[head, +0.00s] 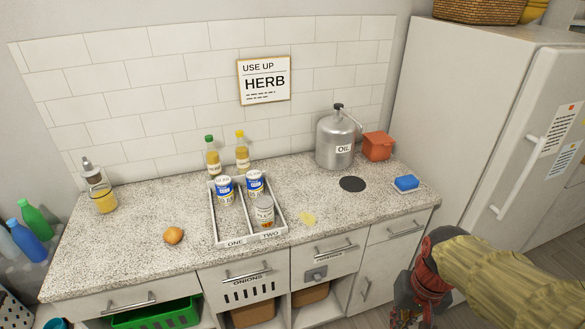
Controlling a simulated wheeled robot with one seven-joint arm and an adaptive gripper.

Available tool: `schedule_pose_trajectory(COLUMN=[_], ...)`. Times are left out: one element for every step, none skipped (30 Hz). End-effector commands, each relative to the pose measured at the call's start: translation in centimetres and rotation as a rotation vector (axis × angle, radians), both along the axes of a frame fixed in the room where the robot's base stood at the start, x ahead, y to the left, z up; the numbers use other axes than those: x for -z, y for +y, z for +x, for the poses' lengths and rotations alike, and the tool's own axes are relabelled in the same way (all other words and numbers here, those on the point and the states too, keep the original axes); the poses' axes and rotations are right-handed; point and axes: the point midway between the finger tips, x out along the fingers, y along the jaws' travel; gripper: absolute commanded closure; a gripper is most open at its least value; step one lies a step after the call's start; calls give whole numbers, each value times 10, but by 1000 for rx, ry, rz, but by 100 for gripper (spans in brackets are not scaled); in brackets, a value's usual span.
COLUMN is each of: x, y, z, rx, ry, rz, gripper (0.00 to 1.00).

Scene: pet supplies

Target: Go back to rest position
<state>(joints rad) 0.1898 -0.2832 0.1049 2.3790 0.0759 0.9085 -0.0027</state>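My gripper (412,312) is at the lower right of the head view, in front of the counter's right end and apart from it. It hangs at the end of my arm and points down. Its fingers are dark and partly cut off by the lower frame edge, so I cannot tell whether they are open or shut. No held thing shows in it.
The speckled counter (130,240) holds a divided tray (251,238) with several cans, an oil canister (338,140), an orange box (377,146), a blue sponge (406,183) and an onion-like item (174,235). A white fridge (455,110) stands right.

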Motion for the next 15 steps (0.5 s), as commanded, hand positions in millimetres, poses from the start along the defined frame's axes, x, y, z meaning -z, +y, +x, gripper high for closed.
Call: schedule_pose_trajectory(x=[-14, -21, -30, -37, -44, -53, -60, -67, -76, -83, -89, -98, -104, -109, -114], y=[2, 3, 5, 6, 8, 11, 13, 16, 20, 22, 25, 28, 30, 32, 34], z=[-5, -8, -12, -15, -18, -22, -25, -27, -30, -31, -33, -34, -34, -35, -36], rx=[-30, -45, -66, -81, -94, -112, -123, -133, -145, -152, -160, -169, -176, -181, -189], ry=[-50, -75, -111, -136, -162, -197, -224, -251, -286, -312, -336, -367, -389, -406, -425], rz=[-26, -40, -58, -71, -81, -94, -100, -106, -110, -111, -113, -116, -117, -117, -117], gripper=[100, 100, 100, 100, 100, 100, 100, 100, 100, 100, 100, 100, 100, 100, 100])
